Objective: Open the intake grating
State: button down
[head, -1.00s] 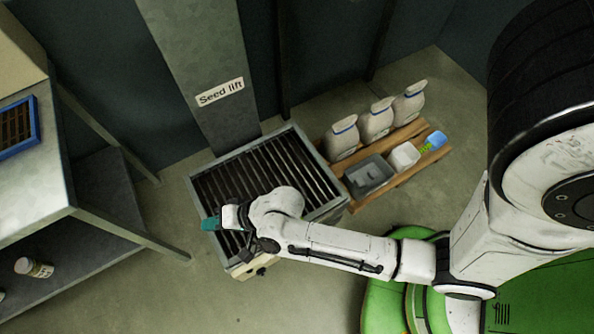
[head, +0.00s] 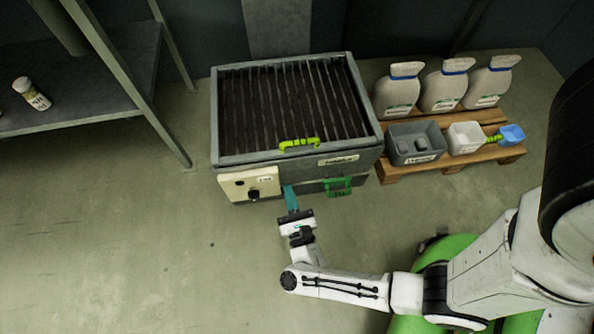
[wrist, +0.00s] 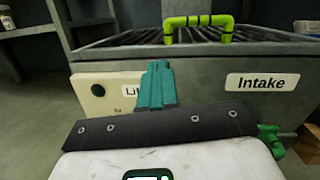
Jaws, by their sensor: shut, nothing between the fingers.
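The intake grating (head: 250,105), dark parallel bars in a grey metal box, lies flat in the box's top in the head view. Its yellow-green handle (head: 299,144) stands at the front edge of the bars; the handle also shows at the top of the wrist view (wrist: 198,21). My gripper (head: 290,199), with teal fingers, is shut and empty, in front of the box and below the rim. In the wrist view the teal fingers (wrist: 157,85) point at the box front, between the cream control panel (wrist: 98,92) and the "Intake" label (wrist: 261,83). The handle is apart from the fingers.
A green handle (head: 338,186) sits low on the box front, right of my gripper. Shelving stands left; the front-left floor (head: 130,250) is clear.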

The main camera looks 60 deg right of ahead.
jog(key=s+f+m+g+h+b, duration=0.1)
jog(key=s+f+m+h, duration=0.1)
jog(key=s+f, duration=0.1)
send_near(294, 154)
jog(key=shift+m, duration=0.3)
jog(key=x, duration=0.4)
jog(key=shift+w+d, duration=0.25)
jog(key=shift+w+d+r, duration=0.25)
jog(key=shift+d+r, duration=0.05)
jog(key=shift+r, duration=0.25)
jog(key=shift+w+d+r, duration=0.2)
jog(key=shift+d+r, duration=0.1)
jog(key=shift+r, duration=0.25)
jog(key=shift+w+d+r, duration=0.35)
jog(key=shift+d+r, duration=0.05)
jog(key=shift+r, duration=0.25)
